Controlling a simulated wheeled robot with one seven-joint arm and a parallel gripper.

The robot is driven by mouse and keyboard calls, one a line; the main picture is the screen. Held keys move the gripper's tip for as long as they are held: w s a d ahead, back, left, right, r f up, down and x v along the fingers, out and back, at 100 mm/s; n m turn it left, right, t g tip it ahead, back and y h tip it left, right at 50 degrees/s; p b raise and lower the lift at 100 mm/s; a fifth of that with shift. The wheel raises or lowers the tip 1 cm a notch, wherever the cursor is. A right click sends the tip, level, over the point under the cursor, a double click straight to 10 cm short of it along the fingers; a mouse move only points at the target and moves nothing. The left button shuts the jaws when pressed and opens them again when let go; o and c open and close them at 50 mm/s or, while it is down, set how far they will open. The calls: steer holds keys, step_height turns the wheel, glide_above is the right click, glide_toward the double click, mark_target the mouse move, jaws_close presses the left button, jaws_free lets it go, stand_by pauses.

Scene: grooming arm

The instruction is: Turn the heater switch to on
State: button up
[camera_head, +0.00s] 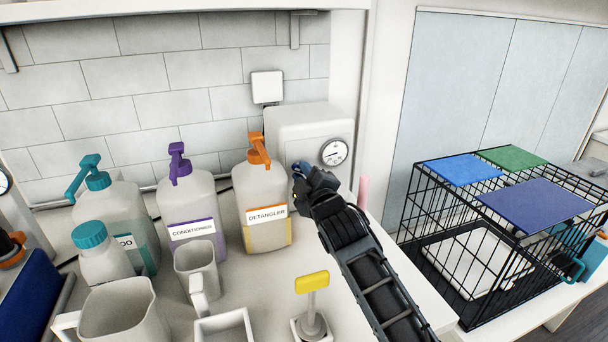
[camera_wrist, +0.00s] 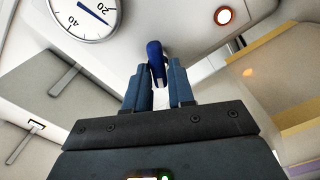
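The heater (camera_head: 297,134) is a white box against the tiled wall, with a round dial gauge (camera_head: 334,152) on its front. The gauge also shows at the top left of the wrist view (camera_wrist: 83,15). The heater switch is a blue lever-like knob (camera_wrist: 156,62) on the white front, beside a round orange-red light (camera_wrist: 224,16). My gripper (camera_wrist: 160,82) has its two blue-grey fingers close together, one on each side of the knob, and looks shut on it. In the head view my gripper (camera_head: 302,172) is at the heater's lower front, and the wrist hides most of the switch.
A detangler bottle (camera_head: 262,200) stands just left of my gripper, with a conditioner bottle (camera_head: 188,205) further left. A yellow-topped tool (camera_head: 312,282) stands in front, and a pink object (camera_head: 363,192) is right of my wrist. A wire cage (camera_head: 440,215) is at right.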

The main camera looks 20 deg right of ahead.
steer(key=o, duration=0.3)
steer(key=s, duration=0.7)
steer(key=shift+s, duration=0.4)
steer(key=shift+s, duration=0.1)
